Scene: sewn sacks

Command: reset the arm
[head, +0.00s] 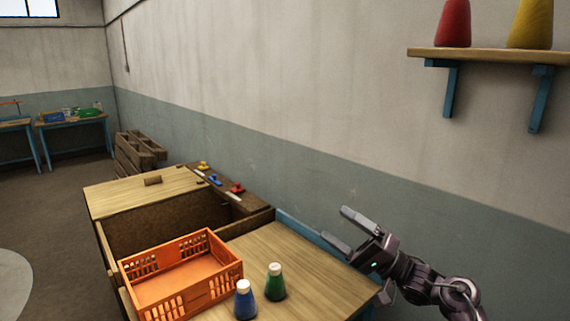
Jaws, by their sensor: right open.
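My right gripper (350,231) is in the head view at the lower right, over the right end of the wooden table (290,251). Its two fingers are spread apart with nothing between them, and they point to the left. My right arm comes in from the bottom right edge. My left gripper is not in view.
An orange crate (212,297) stands at the table's front left, looking empty. A blue bottle (245,303) and a green bottle (275,285) stand beside it. A wall shelf (490,55) holds a red cone (453,24) and a yellow cone (530,24). Wooden crates (138,150) stand behind.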

